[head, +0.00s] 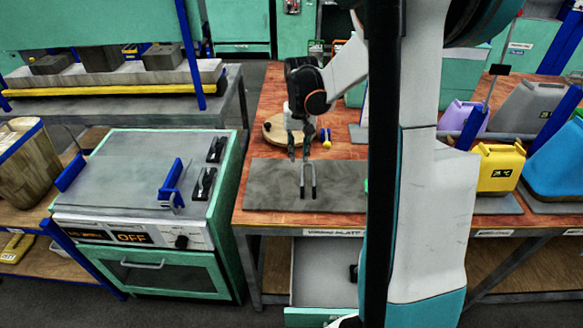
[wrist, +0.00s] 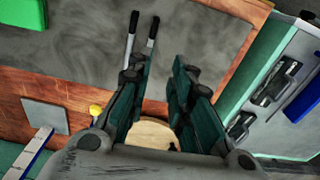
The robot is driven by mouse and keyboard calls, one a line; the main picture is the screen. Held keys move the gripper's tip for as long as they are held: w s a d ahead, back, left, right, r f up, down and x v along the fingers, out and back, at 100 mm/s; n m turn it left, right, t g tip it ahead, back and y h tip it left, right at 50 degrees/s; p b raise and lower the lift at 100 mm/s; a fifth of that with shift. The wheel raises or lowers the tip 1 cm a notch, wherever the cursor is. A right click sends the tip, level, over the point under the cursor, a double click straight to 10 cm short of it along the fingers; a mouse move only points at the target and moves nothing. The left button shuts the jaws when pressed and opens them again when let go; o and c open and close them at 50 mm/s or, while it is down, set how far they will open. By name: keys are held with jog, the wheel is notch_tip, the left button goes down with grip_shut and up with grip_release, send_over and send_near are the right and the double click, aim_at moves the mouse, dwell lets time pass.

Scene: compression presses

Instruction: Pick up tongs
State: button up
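My gripper (head: 298,150) hangs just beyond the tongs in the head view. In the wrist view my gripper (wrist: 156,68) is open, with a clear gap between its fingers and nothing held. The tongs sit nearer the left finger.
A round wooden board (head: 272,128) and a small yellow item (head: 327,143) sit behind the mat.

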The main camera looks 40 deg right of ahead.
jog(key=d+f, duration=0.2)
jog(key=b, duration=0.3)
send_over(302, 187)
jog(key=shift+m, duration=0.3)
jog(key=f, duration=0.6)
jog(key=shift+w+d+f, duration=0.1)
jog(key=shift+w+f, duration=0.25)
jog(key=shift+f, duration=0.05)
jog(key=shift+s+f+b, duration=0.2)
jog(key=shift+f+b, duration=0.45)
jog(key=shift+f, duration=0.95)
jog(key=shift+s+f+b, duration=0.2)
jog(key=shift+f+b, duration=0.4)
jog(key=shift+f, duration=1)
jog(key=shift+r, duration=0.1)
jog(key=shift+c, duration=0.6)
grip_shut()
